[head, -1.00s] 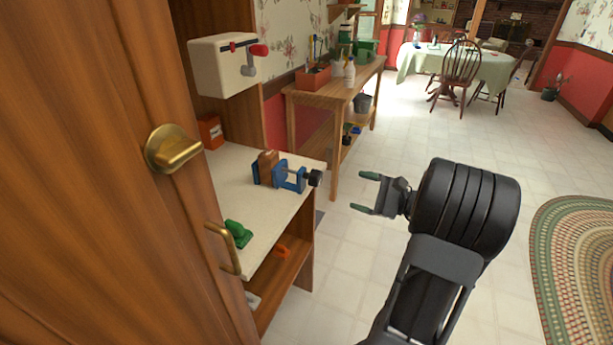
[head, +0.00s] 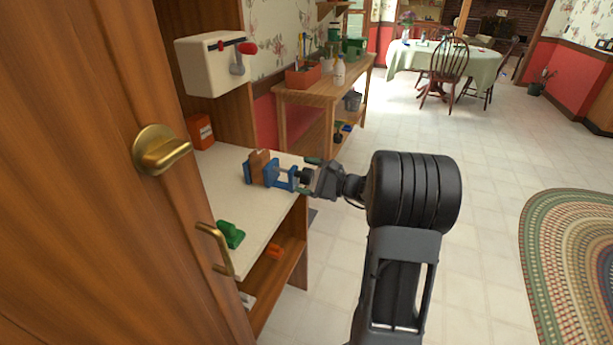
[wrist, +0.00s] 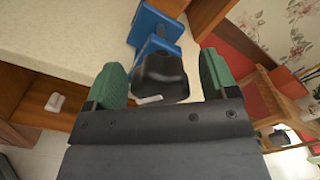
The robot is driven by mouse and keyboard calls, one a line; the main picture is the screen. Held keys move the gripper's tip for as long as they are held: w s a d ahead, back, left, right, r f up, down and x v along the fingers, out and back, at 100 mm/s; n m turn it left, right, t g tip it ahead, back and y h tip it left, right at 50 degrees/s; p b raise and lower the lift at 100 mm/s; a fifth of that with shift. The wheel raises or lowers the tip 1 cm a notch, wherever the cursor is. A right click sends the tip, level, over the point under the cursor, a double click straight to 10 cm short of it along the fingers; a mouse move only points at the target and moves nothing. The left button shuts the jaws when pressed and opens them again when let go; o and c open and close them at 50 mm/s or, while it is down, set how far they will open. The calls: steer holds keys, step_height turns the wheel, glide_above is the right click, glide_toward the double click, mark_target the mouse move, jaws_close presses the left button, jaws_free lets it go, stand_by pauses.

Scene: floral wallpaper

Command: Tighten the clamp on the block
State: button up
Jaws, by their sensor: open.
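The blue clamp (head: 281,178) lies on the pale worktop near its right edge, with a brown wooden block (head: 261,165) between its jaws. In the wrist view the clamp's blue frame (wrist: 153,24) is at the top, with its black knob (wrist: 160,77) nearest me. My gripper (head: 309,176) is at the knob end of the clamp. In the wrist view my gripper (wrist: 162,80) is open, with one green-padded finger on each side of the knob. A gap shows at each side of the knob. The block is out of the wrist view.
The worktop (head: 222,185) also carries a green object (head: 230,234) at the front and an orange box (head: 200,131) at the back. A wooden door (head: 80,180) stands close on the left. Open floor lies to the right.

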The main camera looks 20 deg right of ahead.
steer(key=shift+w, duration=0.1)
steer(key=shift+c, duration=0.3)
steer(key=c, duration=0.9)
steer(key=shift+o, duration=0.2)
steer(key=shift+r+m+p, duration=0.35)
steer(key=shift+m+p, duration=0.25)
steer(key=shift+p, duration=0.35)
steer(key=shift+m+p, duration=0.5)
steer(key=shift+p, duration=0.15)
steer(key=shift+f+m+p, duration=0.25)
steer(key=shift+m+p, duration=0.5)
steer(key=shift+m, duration=0.45)
steer(key=o, duration=0.9)
